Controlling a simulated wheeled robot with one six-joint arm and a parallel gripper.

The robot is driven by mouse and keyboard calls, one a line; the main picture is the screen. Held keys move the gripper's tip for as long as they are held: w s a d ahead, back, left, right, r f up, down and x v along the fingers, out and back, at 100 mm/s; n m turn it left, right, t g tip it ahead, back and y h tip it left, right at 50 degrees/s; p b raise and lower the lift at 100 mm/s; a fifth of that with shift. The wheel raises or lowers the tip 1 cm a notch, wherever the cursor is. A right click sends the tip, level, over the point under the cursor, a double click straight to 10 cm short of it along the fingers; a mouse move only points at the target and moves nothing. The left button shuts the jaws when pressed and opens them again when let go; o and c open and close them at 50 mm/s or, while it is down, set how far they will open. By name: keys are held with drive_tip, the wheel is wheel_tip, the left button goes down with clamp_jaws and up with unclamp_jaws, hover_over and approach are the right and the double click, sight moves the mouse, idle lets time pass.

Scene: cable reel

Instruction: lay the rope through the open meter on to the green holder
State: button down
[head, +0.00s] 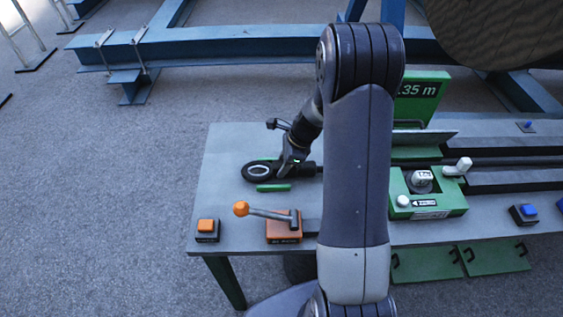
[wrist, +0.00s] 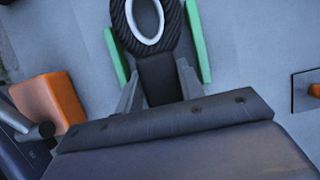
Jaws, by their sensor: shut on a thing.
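The black rope's eye end, with a pale oval ring (head: 260,170), is at the left of the table. It also shows at the top of the wrist view (wrist: 125,22). My gripper (head: 289,168) is shut on the dark neck of the rope (wrist: 158,78), a finger on each side. The green holder (head: 273,188) shows as two green bars flanking the rope end, also in the wrist view (wrist: 197,42). Whether the rope rests on it I cannot tell. The green meter (head: 430,204) is right of my arm, its plate tilted up. My arm hides the rope's middle.
An orange lever (head: 284,228) and an orange button (head: 206,227) are at the front left. A blue button (head: 524,212) is at the front right. A green display (head: 425,88) reading "35 m", partly hidden, stands behind the meter. The table's left part (head: 225,160) is clear.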

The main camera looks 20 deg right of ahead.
drive_tip(key=shift+f, duration=0.15)
drive_tip(key=c, duration=0.8)
unclamp_jaws()
drive_tip(key=shift+c, duration=0.2)
drive_tip(key=v, duration=1)
drive_tip(key=shift+s+d+r, duration=0.1)
drive_tip(key=shift+d+r, duration=0.05)
drive_tip(key=shift+r, duration=0.25)
drive_tip(key=shift+f, duration=0.1)
drive_tip(key=x, duration=1.1)
drive_tip(key=shift+r+p, duration=0.5)
drive_tip(key=shift+r, duration=0.2)
drive_tip(key=shift+r+p, duration=0.4)
drive_tip(key=shift+r, duration=0.35)
